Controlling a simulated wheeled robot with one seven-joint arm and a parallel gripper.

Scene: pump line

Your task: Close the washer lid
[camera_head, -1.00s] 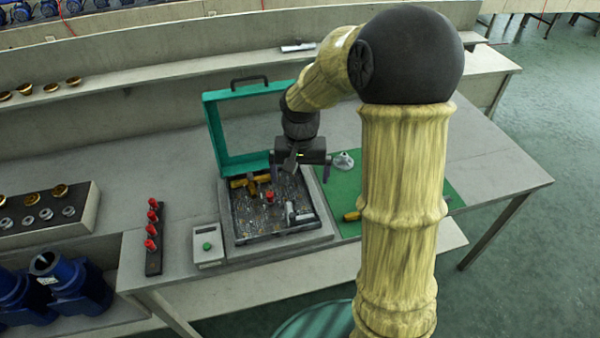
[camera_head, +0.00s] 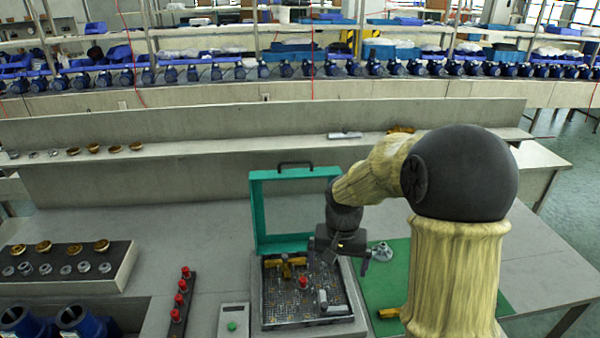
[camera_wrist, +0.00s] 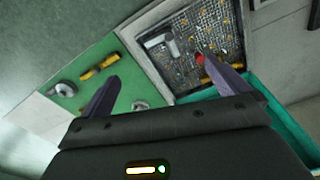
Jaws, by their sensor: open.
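The washer (camera_head: 340,326) is a grey box on the bench. Its teal-framed lid (camera_head: 258,215) stands open and upright at the back, with a black handle (camera_head: 294,165) on its top edge. In the wrist view part of the teal lid (camera_wrist: 262,90) shows at lower right behind my gripper. The mesh basket (camera_head: 285,312) inside holds a yellow part, a red-topped part and a grey part. My gripper (camera_head: 347,258) hangs by the lid's right side, above the washer's back right; its fingers are apart and empty, also in the wrist view (camera_wrist: 158,70). I cannot tell whether it touches the lid.
A green mat (camera_head: 410,268) right of the washer bears a metal fitting (camera_head: 381,251) and a yellow-handled tool (camera_head: 388,313). A control box with a green button (camera_head: 232,327) and a strip of red-topped pieces (camera_head: 181,300) stand left. A raised shelf (camera_head: 230,164) runs behind.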

